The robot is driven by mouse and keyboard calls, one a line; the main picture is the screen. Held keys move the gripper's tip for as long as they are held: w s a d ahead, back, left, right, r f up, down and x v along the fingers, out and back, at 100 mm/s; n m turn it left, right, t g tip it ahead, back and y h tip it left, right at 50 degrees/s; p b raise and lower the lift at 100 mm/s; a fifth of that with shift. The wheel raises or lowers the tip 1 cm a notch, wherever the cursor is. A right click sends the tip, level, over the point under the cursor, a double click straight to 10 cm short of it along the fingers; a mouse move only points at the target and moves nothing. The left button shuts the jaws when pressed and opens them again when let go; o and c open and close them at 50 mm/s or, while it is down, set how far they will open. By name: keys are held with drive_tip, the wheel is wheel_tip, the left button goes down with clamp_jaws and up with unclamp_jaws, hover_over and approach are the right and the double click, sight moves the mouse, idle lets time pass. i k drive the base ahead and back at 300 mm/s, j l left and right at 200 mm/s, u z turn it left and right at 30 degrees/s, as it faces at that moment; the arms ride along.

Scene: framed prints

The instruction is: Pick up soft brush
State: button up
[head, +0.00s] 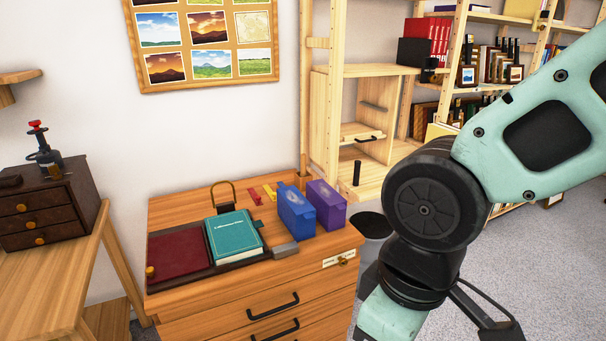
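No object on the wooden drawer cabinet (235,302) can be told for sure as the soft brush. A small grey block (285,250) lies by the front edge, beside the teal book (234,237). A thin upright wooden piece (303,165) stands at the back right corner, behind the blue box (296,212) and purple box (326,206). Either could be part of a brush; I cannot tell. My arm comes in from the right, and its end hangs low to the right of the cabinet. My fingertips are not clearly visible, and nothing shows held.
A dark red panel (180,253) lies on the cabinet's left. Small red and yellow pieces (262,193) lie near the back. A small dark chest (49,205) sits on the left table. Wooden shelves (365,70) stand behind.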

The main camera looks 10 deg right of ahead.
sight(303, 157)
drive_tip(key=i+l+u, duration=0.45)
drive_tip(key=i+l, duration=0.3)
drive_tip(key=i, duration=0.15)
drive_tip(key=i+l+u, duration=0.45)
drive_tip(key=i+l, duration=0.35)
drive_tip(key=l, duration=0.2)
